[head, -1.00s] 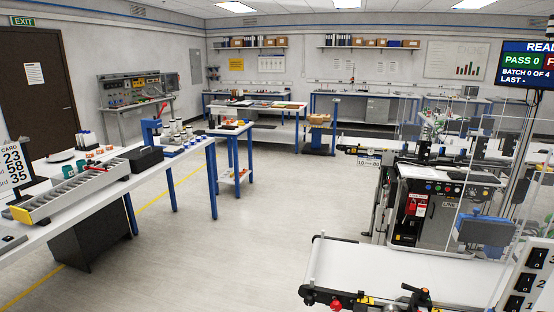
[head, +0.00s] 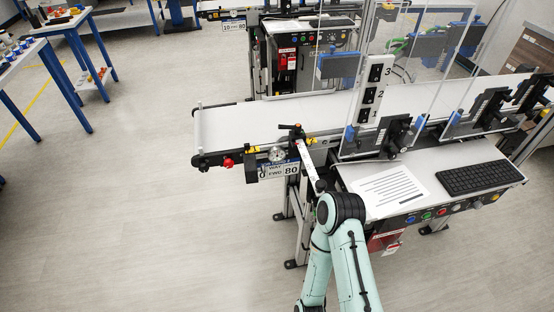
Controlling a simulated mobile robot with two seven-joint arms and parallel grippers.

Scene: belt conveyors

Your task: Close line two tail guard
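The near belt conveyor (head: 240,122) runs from its tail end at the left to the right. Clear guard panels (head: 428,62) stand over its right part, with blue-and-black fittings low on their edges. I cannot tell which panel is the tail guard, or which line this is. A small pale post (head: 199,117) stands at the belt's left end. One of my pale green arms enters from the bottom, its dark joint (head: 341,207) in front of the conveyor frame.
A switch post numbered 1 to 3 (head: 372,92) stands by the panels. A desk with a keyboard (head: 482,177) and paper sheet (head: 390,191) juts out at right.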

